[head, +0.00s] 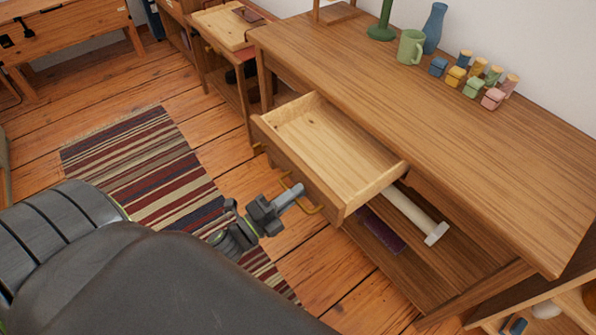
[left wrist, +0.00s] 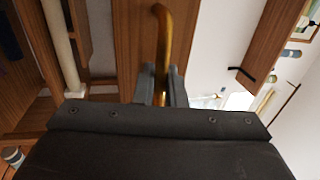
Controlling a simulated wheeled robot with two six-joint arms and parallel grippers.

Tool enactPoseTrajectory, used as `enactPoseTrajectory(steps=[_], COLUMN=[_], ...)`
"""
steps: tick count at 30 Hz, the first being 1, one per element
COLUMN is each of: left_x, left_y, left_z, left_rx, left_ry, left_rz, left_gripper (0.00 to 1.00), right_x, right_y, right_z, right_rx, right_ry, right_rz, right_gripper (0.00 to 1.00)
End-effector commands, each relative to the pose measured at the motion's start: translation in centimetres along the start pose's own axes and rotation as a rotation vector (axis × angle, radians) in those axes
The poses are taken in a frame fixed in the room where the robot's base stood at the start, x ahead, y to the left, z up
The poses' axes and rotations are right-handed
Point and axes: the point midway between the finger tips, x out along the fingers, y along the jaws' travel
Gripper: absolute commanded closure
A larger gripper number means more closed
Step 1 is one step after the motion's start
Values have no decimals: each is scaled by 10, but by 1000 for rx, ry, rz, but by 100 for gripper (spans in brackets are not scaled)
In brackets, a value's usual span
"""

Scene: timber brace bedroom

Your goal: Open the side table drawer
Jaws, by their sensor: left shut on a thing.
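The side table (head: 450,125) is a long wooden table. Its drawer (head: 335,150) is pulled well out of the front and looks empty inside. A brass handle (head: 315,209) is on the drawer front, partly hidden by my gripper. My left gripper (head: 298,193) is at the drawer front, shut on the handle. In the left wrist view the curved brass handle (left wrist: 163,30) stands up between the two fingers (left wrist: 162,85), against the brown drawer front (left wrist: 130,40). My right gripper is not in view.
On the tabletop stand a green mug (head: 411,47), a blue vase (head: 434,28) and several small coloured boxes. A pale rod (head: 410,211) and a dark flat object (head: 381,232) show below the drawer. A striped rug (head: 150,165) lies on the open floor.

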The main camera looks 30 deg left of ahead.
Motion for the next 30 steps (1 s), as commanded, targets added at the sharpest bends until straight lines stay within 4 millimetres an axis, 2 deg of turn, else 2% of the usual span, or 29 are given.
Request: enactPoseTrajectory(steps=[5, 6, 9, 23, 26, 30], left_x=[0, 0, 0, -2, -10, -35], left_y=[1, 1, 1, 1, 2, 3], left_z=[0, 0, 0, 0, 0, 0], left_rx=[1, 1, 0, 0, -1, -1], left_ry=[0, 0, 0, 0, -1, 0], left_rz=[2, 2, 1, 1, 4, 6], left_gripper=[100, 86, 74, 74, 74, 74], right_x=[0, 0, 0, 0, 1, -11], right_y=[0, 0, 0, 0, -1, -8], right_z=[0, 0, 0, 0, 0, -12], right_rx=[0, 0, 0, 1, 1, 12], right_ry=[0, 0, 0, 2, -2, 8], right_rz=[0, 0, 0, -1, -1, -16], right_gripper=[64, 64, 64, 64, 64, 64])
